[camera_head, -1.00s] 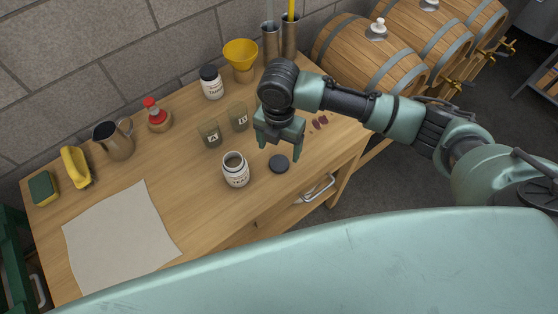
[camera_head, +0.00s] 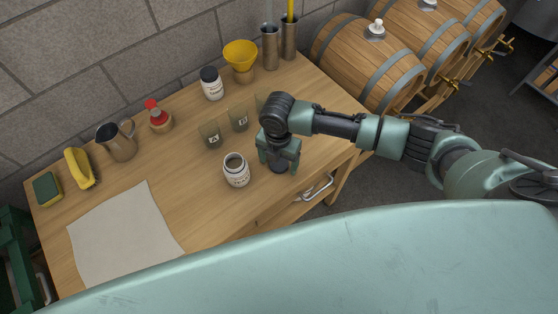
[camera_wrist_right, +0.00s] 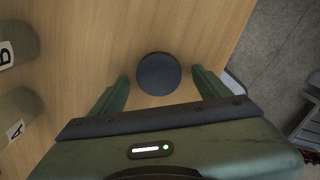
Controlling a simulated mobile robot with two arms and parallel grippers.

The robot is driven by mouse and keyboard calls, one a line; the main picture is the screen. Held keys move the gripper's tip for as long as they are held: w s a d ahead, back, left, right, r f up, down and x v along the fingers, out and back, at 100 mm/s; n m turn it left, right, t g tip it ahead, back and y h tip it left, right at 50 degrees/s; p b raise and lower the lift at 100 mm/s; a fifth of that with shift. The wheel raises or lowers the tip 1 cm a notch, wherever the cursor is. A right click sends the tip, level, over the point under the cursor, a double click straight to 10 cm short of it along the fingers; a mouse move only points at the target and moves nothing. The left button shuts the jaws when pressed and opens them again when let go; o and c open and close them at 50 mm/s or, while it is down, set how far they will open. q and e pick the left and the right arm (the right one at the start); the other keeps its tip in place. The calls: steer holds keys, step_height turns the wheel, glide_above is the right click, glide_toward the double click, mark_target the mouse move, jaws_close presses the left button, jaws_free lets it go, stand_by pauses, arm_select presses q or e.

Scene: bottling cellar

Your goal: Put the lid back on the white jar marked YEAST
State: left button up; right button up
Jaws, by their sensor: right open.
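The white YEAST jar (camera_head: 236,171) stands upright and uncovered on the wooden bench; its label is small and hard to read. A dark round lid (camera_wrist_right: 159,74) lies flat on the wood to the right of the jar. In the head view my right gripper is over the lid (camera_head: 280,168) and partly hides it. In the right wrist view my right gripper (camera_wrist_right: 160,88) is open, its two fingers apart on either side of the lid and touching nothing that I can see. My left gripper is not in view.
Glass A (camera_head: 211,134) and glass B (camera_head: 239,119) stand behind the jar. A second white jar with a dark lid (camera_head: 212,84) and a yellow funnel (camera_head: 241,56) are farther back. A pale cloth (camera_head: 125,235) lies at the left. The bench's front edge is close to the lid.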

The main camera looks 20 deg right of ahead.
mark_target(278, 164)
steer(key=c, duration=1.4)
steer(key=shift+r, duration=0.1)
step_height(278, 164, up, 20)
steer(key=b, duration=0.3)
